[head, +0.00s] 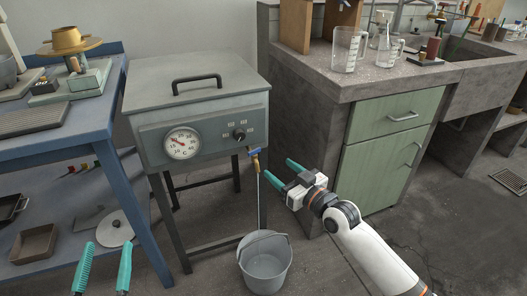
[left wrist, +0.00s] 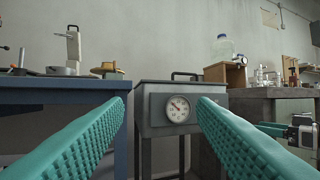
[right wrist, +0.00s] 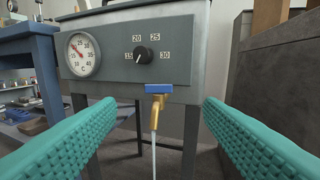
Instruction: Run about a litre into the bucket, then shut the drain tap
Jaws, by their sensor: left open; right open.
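The drain tap (head: 255,158) is brass with a blue handle, on the front of a grey tank (head: 202,100) with a dial. A thin stream of water falls from it into the grey bucket (head: 265,264) on the floor below. In the right wrist view the blue handle (right wrist: 158,89) lies crosswise above the brass spout. My right gripper (head: 283,177) is open and empty, just right of the tap, its fingers either side of the tap in the wrist view. My left gripper (head: 104,268) is open and empty, low at the left. The water level is too small to tell.
A blue table (head: 117,115) with equipment stands left, with trays on its lower shelf. A concrete bench (head: 330,88) with green drawers, glass beakers (head: 347,50) and a sink stands right. The floor right of the bucket is clear except for my right arm.

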